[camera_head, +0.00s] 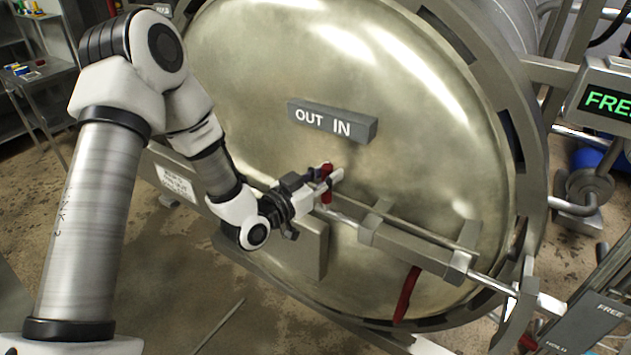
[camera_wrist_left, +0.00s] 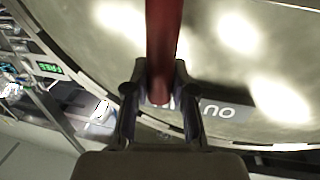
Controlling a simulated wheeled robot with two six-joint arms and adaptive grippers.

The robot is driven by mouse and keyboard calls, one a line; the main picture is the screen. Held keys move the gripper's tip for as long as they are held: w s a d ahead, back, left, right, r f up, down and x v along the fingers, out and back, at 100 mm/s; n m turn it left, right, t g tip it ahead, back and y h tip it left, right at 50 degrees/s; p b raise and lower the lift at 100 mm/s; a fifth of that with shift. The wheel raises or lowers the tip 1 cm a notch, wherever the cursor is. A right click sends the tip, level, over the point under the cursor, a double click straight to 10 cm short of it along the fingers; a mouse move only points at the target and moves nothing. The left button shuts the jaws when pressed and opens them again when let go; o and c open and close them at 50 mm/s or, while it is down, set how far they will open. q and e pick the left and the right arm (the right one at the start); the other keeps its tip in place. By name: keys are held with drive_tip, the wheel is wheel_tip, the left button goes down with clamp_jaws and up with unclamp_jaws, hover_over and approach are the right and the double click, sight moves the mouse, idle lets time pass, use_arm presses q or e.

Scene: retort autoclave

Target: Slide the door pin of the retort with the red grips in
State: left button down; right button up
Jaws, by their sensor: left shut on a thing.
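The retort's round door (camera_head: 400,120) fills the middle of the head view. A metal door pin (camera_head: 345,218) runs across its lower half through brackets, down to the right. A red grip (camera_head: 326,186) stands up at the pin's left part. My left gripper (camera_head: 322,182) is shut on this red grip, which also shows between the fingers in the left wrist view (camera_wrist_left: 162,50). A second red grip (camera_head: 406,294) hangs lower right on the door. The gripper hides part of the pin's left end. My right gripper is not in view.
An "OUT IN" sign (camera_head: 332,121) sits on the door above the pin. A grey box (camera_head: 300,240) is below my left gripper. A display reading "FREE" (camera_head: 605,100) stands at the right. A shelf (camera_head: 40,85) is at far left.

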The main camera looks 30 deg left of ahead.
use_arm(q)
drive_tip(key=shift+d, duration=0.1)
drive_tip(key=c, duration=1)
unclamp_jaws()
drive_tip(key=shift+d, duration=0.1)
drive_tip(key=shift+o, duration=0.3)
drive_tip(key=shift+w+d, duration=0.1)
drive_tip(key=shift+d, duration=0.15)
drive_tip(key=shift+a, duration=0.15)
drive_tip(key=v, duration=0.7)
drive_tip(key=shift+s, duration=0.25)
